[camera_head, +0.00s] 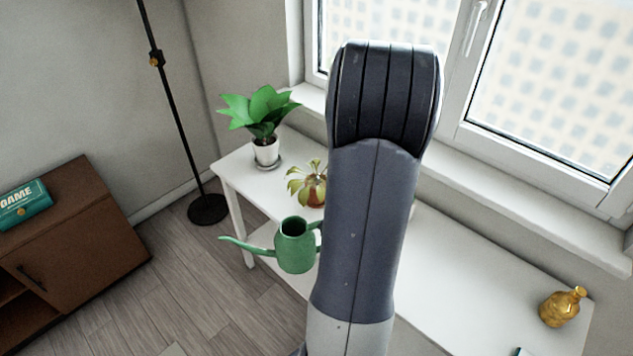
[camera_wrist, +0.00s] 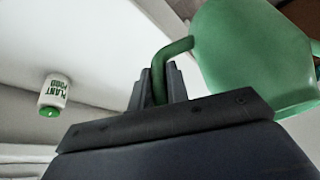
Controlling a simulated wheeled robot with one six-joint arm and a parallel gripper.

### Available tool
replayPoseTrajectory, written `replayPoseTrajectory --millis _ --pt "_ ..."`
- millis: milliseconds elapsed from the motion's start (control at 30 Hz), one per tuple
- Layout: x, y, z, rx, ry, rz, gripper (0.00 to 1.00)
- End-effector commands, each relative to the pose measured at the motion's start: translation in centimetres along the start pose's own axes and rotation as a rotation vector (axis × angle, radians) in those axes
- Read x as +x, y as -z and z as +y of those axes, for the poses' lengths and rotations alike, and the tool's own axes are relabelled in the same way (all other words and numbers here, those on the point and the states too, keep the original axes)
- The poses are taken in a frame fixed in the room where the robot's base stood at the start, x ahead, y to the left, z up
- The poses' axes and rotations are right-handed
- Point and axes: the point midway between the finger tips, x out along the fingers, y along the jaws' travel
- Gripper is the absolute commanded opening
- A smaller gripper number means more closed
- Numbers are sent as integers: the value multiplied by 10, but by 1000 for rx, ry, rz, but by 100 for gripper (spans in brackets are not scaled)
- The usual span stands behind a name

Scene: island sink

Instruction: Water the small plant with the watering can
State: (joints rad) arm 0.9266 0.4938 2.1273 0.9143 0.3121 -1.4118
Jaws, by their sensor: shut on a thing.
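The green watering can (camera_head: 295,247) hangs at the near edge of the white table, its spout pointing left. It looks roughly upright. My gripper (camera_wrist: 163,84) is shut on the can's handle in the wrist view, where the can's body (camera_wrist: 252,50) fills the upper right. In the head view my arm hides the gripper and part of the handle. The small plant (camera_head: 309,187), with drooping yellowish leaves in a brown pot, stands on the table behind the can, partly hidden by my arm. The spout tip is left of and nearer than the small plant, apart from it.
A larger green plant (camera_head: 265,118) in a white pot stands on the white table (camera_head: 240,164), left of the small one. A gold vase (camera_head: 562,306) is at the right end. A white plant food bottle (camera_wrist: 54,94) shows in the wrist view. A lamp pole (camera_head: 176,110) stands left.

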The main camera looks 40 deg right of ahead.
Motion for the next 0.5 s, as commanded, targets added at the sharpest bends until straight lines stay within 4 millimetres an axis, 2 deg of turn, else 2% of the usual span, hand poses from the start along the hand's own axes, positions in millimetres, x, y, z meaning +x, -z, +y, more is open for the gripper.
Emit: replayPoseTrajectory --millis 33,367,500 --pt "-3 -2 14 20 -8 2 0" --pt "-20 -16 99 119 -51 8 0" --pt "-30 -23 142 170 -74 10 0"
